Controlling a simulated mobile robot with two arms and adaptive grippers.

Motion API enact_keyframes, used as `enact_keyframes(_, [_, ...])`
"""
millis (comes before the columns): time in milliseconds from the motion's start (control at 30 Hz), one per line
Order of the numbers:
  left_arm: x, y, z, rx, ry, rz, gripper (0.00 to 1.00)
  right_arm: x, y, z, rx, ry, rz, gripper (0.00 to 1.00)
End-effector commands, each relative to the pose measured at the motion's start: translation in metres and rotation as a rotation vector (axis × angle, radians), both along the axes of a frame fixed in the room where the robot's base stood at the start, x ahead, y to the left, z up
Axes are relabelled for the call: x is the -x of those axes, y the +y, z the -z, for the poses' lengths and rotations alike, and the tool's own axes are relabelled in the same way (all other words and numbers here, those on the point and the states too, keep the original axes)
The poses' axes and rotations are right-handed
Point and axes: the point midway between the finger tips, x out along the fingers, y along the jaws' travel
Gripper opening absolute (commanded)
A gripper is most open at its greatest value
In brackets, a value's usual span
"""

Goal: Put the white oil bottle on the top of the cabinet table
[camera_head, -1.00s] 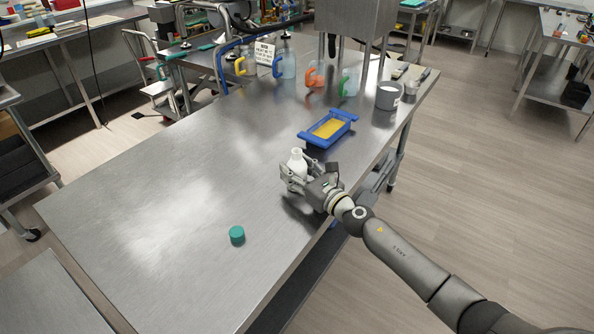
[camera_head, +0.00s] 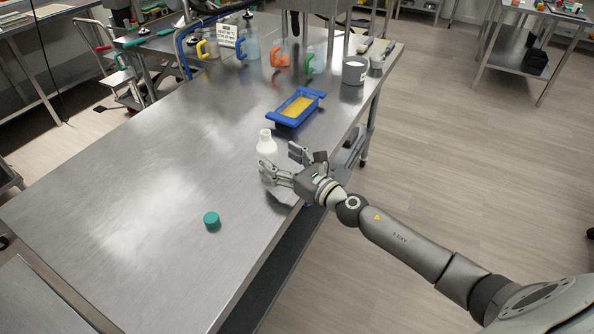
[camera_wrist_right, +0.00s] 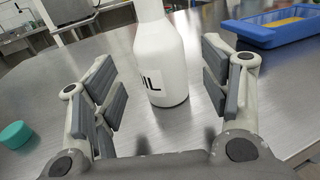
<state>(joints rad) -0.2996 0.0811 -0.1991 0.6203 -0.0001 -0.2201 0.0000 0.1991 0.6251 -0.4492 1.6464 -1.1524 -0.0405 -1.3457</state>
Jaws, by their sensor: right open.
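The white oil bottle (camera_head: 266,147) stands upright on the steel table (camera_head: 110,215), near its right edge. In the right wrist view the bottle (camera_wrist_right: 160,52) shows part of a label reading "IL"; its top is cut off. My right gripper (camera_head: 281,163) is open and empty. Its fingers (camera_wrist_right: 160,85) are spread to either side of the bottle's near side, with a gap to the bottle. My left gripper is out of view. I cannot tell which surface is the cabinet table.
A teal cap (camera_head: 211,221) lies on the table in front of the bottle. A blue tray (camera_head: 284,121) with yellow content is behind it. Several jugs with coloured handles and a grey pot (camera_head: 355,70) stand further back. The table's left part is clear.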

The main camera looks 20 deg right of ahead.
Motion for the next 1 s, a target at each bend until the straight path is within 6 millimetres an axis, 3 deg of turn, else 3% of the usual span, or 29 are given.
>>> enact_keyframes(200, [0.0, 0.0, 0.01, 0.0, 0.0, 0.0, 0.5, 0.039, -0.014, 0.003, 0.002, 0.002, -0.001, 0.7])
enact_keyframes(400, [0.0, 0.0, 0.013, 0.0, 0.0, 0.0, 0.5, 0.055, -0.021, 0.001, -0.001, 0.0, -0.001, 0.7])
enact_keyframes(1000, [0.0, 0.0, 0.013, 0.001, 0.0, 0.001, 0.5, 0.058, -0.022, -0.001, 0.0, -0.001, -0.001, 0.7])
